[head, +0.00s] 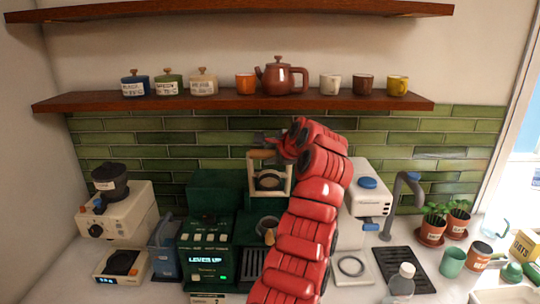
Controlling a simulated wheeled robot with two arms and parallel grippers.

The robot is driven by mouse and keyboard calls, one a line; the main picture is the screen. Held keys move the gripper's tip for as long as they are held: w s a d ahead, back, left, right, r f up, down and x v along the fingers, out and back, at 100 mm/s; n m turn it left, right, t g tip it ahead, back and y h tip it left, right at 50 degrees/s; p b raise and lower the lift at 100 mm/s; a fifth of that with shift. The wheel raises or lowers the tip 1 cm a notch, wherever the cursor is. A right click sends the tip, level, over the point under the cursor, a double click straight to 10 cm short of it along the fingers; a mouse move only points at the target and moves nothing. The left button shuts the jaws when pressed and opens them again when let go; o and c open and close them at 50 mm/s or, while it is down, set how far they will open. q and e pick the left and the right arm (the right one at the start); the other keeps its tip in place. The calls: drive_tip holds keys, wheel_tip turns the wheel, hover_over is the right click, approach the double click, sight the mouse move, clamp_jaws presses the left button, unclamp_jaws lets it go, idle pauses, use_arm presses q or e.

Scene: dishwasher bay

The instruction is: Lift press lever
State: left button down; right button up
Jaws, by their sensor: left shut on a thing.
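The press lever (261,155) shows as a wooden bar across the top of a pale upright frame on the dark green machine. My left gripper (266,142) is at this bar, shut on it. The red links of my left arm hide the right side of the frame and part of the machine. The green machine (208,238) has a lit "LEVER UP" display and several buttons. A portafilter or cup-like part (267,225) sits low in front, partly hidden by the arm. My right gripper is out of view.
A cream grinder (122,220), a small scale (122,266) and a blue pitcher (163,248) stand left. A white machine (366,213), black drain mat (406,270), bottle (401,282) and potted plants (433,224) stand right. The lower shelf (220,100) with cups and a teapot hangs close above my gripper.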

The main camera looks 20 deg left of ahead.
use_arm(q)
drive_tip(key=c, duration=0.9)
unclamp_jaws()
drive_tip(key=shift+w+r, duration=0.1)
drive_tip(key=shift+r, duration=0.25)
drive_tip(key=shift+o, duration=0.3)
drive_tip(key=shift+a+f, duration=0.1)
drive_tip(key=shift+f, duration=0.05)
drive_tip(key=shift+d, duration=0.3)
drive_tip(key=b+v, duration=0.6)
drive_tip(key=v, duration=1.1)
drive_tip(key=shift+s+a, duration=0.2)
drive_tip(key=shift+s, duration=0.05)
